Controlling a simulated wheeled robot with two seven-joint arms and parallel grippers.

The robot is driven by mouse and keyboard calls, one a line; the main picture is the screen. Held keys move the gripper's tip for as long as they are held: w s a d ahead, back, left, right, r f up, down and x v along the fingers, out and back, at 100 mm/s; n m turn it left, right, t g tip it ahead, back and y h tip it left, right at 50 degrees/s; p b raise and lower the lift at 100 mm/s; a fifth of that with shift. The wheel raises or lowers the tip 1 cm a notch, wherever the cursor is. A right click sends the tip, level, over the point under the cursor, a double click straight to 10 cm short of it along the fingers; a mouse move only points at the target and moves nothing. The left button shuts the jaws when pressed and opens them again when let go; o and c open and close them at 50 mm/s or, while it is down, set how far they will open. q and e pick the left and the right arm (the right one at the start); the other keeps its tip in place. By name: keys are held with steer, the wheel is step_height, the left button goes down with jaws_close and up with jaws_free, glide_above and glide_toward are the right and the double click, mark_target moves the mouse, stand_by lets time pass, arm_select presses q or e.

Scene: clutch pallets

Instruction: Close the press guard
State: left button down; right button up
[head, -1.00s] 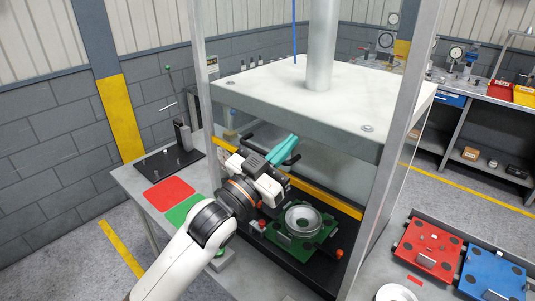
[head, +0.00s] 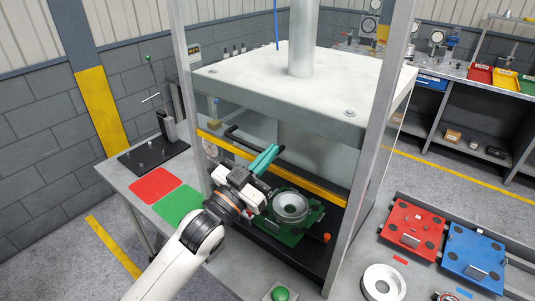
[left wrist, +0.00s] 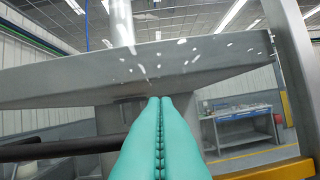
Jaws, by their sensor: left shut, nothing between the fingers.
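The press guard's yellow bar (head: 310,186) runs across the press front, above the black bed, with open space under it. Its black handle (head: 236,136) stands out from the front; it also shows in the left wrist view (left wrist: 60,148) as a dark bar to the left of the fingers. My left gripper (head: 264,158) has teal fingers shut with nothing between them. In the head view it overlaps the handle's right part; whether they touch I cannot tell. In the left wrist view the fingertips (left wrist: 160,100) point at the press's upper plate. My right gripper is not in view.
A metal ring part sits on a green pallet (head: 301,228) in the press. Grey posts (head: 372,150) frame the opening. A green button (head: 280,293) is at the front. Red (head: 412,222) and blue (head: 474,258) pallets lie right; red and green mats lie left.

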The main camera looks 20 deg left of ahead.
arm_select(q)
step_height(320, 180, down, 34)
steer(key=b, duration=2.1)
steer(key=shift+r, duration=0.25)
steer(key=shift+f, duration=0.1)
